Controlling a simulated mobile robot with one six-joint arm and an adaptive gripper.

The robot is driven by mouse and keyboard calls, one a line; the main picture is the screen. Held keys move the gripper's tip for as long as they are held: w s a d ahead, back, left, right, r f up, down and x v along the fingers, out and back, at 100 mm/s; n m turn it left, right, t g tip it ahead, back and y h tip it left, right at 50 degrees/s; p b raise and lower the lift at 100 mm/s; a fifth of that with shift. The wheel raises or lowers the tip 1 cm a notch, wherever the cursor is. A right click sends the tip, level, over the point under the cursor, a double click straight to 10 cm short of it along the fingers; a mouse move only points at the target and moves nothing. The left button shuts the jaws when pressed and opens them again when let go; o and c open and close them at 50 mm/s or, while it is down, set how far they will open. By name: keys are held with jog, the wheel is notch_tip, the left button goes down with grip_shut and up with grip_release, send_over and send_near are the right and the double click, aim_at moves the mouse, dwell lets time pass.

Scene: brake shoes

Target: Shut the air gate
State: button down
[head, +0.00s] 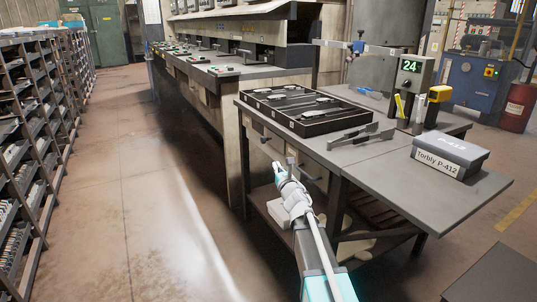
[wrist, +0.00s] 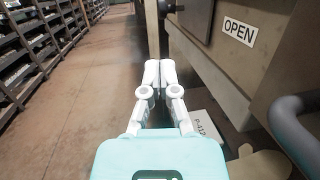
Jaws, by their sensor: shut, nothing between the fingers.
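A white sign reading OPEN (wrist: 239,30) is on the beige panel (wrist: 222,62) under the workbench, at the upper right of the wrist view. A dark plate (wrist: 194,16) with a small grey part beside it shows left of the sign, cut off by the top edge. I cannot tell for certain which part is the air gate. My gripper (wrist: 160,70) is shut and empty, left of the panel and apart from the sign. In the head view my gripper (head: 279,168) is beside the bench front, below the tabletop.
A curved grey bar (wrist: 295,130) stands close at right in the wrist view. The workbench (head: 400,165) carries a dark tray (head: 313,125) and a Torbly box (head: 449,156). The aisle floor (head: 140,180) at left is clear, with shelving beyond.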

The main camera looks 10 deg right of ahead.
aim_at(264, 142)
jog(key=p+x, duration=0.2)
jog(key=x, duration=1.2)
jog(key=shift+d, duration=0.1)
